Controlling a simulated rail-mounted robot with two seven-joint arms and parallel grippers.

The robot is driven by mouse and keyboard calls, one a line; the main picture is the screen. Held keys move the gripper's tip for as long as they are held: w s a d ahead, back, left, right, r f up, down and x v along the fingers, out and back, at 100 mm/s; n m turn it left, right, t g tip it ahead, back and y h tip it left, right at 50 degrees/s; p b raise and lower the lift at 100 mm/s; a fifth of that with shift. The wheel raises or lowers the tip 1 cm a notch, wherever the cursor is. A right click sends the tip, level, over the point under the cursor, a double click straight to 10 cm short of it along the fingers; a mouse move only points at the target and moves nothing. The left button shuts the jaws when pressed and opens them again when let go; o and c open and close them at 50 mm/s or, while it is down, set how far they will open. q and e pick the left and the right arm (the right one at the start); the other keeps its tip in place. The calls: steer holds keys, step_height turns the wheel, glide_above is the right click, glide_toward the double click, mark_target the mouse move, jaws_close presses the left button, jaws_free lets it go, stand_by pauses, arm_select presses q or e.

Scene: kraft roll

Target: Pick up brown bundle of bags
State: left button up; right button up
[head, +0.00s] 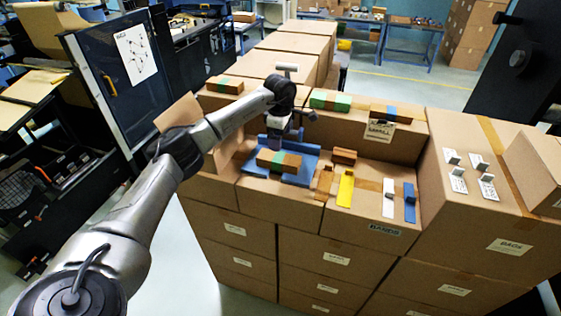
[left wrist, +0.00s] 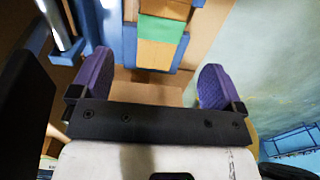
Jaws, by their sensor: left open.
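A brown bundle of bags (head: 291,161) with a green band lies on a blue tray (head: 303,180) on top of a carton. My left gripper (head: 284,139) is above and just behind this bundle, pointing down, and its fingers are partly hidden by the wrist. In the left wrist view, a brown bundle (left wrist: 155,53) with a green band lies ahead between the two purple fingers of the open left gripper (left wrist: 157,82). Nothing is between the fingertips, and the bundle is apart from them. My right gripper is not in view.
Another green-banded brown bundle (head: 223,84), a green bundle (head: 330,102) and a blue-banded bundle (head: 398,112) lie on cartons behind. A small brown block (head: 344,156), a yellow strip (head: 346,189) and a blue strip (head: 409,203) are right of the tray. Metal brackets (head: 459,180) lie far right.

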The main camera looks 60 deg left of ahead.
mark_target(279, 156)
arm_select(q)
step_height(279, 156, down, 4)
steer(key=shift+f, duration=0.2)
steer(key=shift+f+p, duration=0.55)
steer(key=shift+p, duration=0.05)
step_height(279, 156, down, 3)
steer(key=shift+s+f+p, duration=0.1)
steer(key=shift+s+p, duration=0.05)
steer(key=shift+p, duration=0.4)
steer(key=shift+f, duration=0.45)
steer(key=shift+c, duration=0.2)
steer(key=c, duration=1)
